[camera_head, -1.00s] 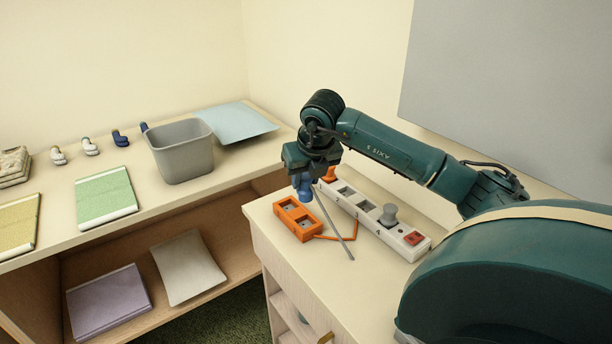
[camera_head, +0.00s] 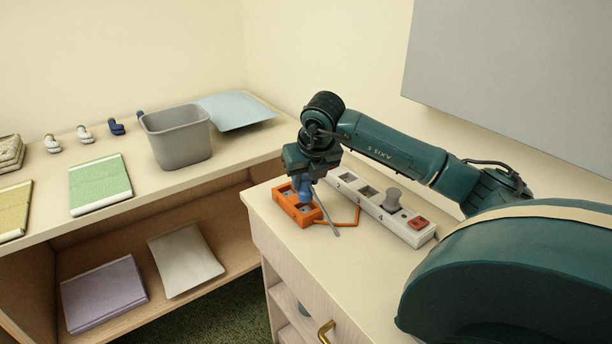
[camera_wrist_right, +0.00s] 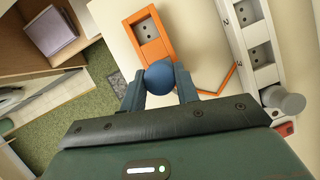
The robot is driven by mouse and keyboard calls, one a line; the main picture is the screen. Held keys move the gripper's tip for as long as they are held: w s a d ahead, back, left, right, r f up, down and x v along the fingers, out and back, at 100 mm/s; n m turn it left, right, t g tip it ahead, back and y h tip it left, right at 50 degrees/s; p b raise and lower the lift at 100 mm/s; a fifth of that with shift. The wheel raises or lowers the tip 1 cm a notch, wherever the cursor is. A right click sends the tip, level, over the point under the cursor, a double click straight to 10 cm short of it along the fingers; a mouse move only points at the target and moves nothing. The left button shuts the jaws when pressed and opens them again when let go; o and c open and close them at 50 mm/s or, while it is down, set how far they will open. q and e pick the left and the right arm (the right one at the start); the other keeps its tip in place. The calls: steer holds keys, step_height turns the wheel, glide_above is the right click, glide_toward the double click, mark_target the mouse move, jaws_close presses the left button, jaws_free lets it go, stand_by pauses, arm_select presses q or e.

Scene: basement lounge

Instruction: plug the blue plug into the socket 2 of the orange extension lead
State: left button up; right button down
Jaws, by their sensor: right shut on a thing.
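My right gripper (camera_head: 305,180) is shut on the blue plug (camera_head: 305,192) and holds it over the orange extension lead (camera_head: 280,200). The lead lies on the cabinet top. In the right wrist view, the round back of the blue plug (camera_wrist_right: 159,76) sits between the fingertips of my right gripper (camera_wrist_right: 160,88). One open socket of the orange lead (camera_wrist_right: 168,38) shows just beyond it. The plug and gripper hide the nearer socket. I cannot tell whether the plug touches the lead. No socket number is readable on the orange lead. My left gripper is not in view.
A white power strip (camera_head: 408,232) with a grey plug (camera_head: 392,199) and a red switch (camera_head: 418,223) stands beside the orange lead, close to the wall. A grey bin (camera_head: 180,140) stands on the shelf at left. The cabinet's front top is clear.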

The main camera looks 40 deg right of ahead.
mark_target(308, 185)
steer(key=shift+f+b, duration=0.5)
steer(key=shift+f, duration=0.3)
steer(key=shift+f+b, duration=0.6)
steer(key=shift+f, duration=0.15)
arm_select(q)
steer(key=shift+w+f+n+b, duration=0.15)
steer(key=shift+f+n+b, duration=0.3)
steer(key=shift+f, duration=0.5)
arm_select(e)
steer(key=shift+f, duration=0.3)
steer(key=c, duration=1)
jaws_free()
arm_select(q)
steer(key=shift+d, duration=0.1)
arm_select(e)
steer(key=shift+o, duration=0.2)
steer(key=shift+r, duration=0.1)
